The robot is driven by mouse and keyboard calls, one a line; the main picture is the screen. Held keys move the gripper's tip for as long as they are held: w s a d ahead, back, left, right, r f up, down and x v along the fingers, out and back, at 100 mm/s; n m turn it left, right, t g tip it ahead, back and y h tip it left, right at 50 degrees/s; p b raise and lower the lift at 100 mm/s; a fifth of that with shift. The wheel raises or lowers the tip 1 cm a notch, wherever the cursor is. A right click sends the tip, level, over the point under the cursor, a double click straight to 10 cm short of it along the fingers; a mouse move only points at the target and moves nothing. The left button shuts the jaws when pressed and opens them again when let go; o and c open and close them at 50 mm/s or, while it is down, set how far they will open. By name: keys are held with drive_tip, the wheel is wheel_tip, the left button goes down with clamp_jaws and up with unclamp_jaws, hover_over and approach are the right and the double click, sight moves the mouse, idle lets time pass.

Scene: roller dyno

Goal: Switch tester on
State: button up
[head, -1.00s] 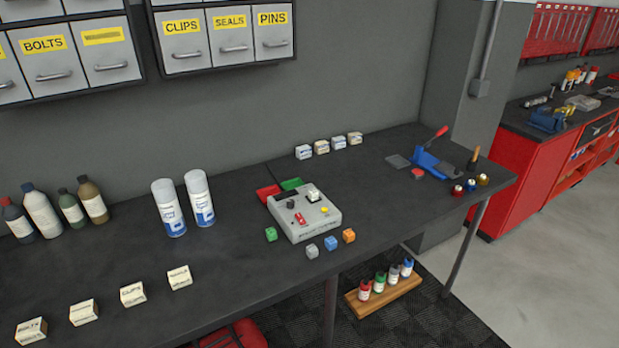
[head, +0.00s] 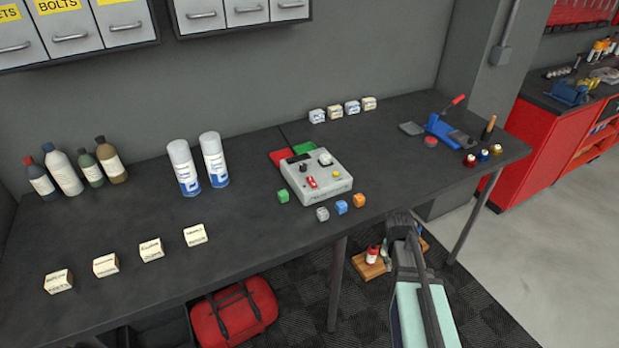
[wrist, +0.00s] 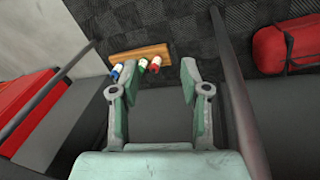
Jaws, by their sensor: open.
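The tester (head: 340,186) is a light grey box on the dark bench in the head view. Its top carries a red switch (head: 312,182), a black knob (head: 303,168), a yellow button (head: 337,174) and a white knob (head: 325,158). The switch's position is too small to tell. My arm shows in front of the bench, right of and nearer than the tester. In the wrist view my gripper (wrist: 153,72) is open and empty, its fingers apart above the floor. The tester does not show in the wrist view.
Two spray cans (head: 214,160) stand left. A wooden rack (wrist: 135,53) with bottles and a red bag (head: 235,312) are on the floor.

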drive_tip(key=w+r+t, duration=0.1)
drive_tip(key=w+r, duration=0.2)
drive_tip(key=r, duration=0.2)
drive_tip(key=w+d+r+t, duration=0.1)
drive_tip(key=w+r, duration=0.2)
drive_tip(key=r, duration=0.3)
drive_tip(key=w+r+n+t, duration=0.1)
drive_tip(key=w+r, duration=0.3)
drive_tip(key=r, duration=0.2)
drive_tip(key=shift+d+r+h, duration=0.15)
drive_tip(key=shift+d+h, duration=0.05)
drive_tip(key=shift+h, duration=0.2)
wheel_tip(320, 180, up, 20)
drive_tip(key=n+y+b, duration=0.2)
drive_tip(key=y+b, duration=0.2)
drive_tip(key=y, duration=0.1)
hover_over(312, 181)
drive_tip(key=s+d, duration=0.4)
drive_tip(key=s, duration=0.2)
drive_tip(key=shift+g, duration=0.3)
drive_tip(key=p+x, duration=0.1)
drive_tip(key=x, duration=0.4)
drive_tip(key=p+x, duration=0.1)
drive_tip(key=x, duration=0.5)
drive_tip(key=p+x, duration=0.1)
drive_tip(key=x, duration=0.4)
drive_tip(key=shift+a+f+p, duration=0.3)
drive_tip(key=shift+a+f, duration=0.05)
clamp_jaws()
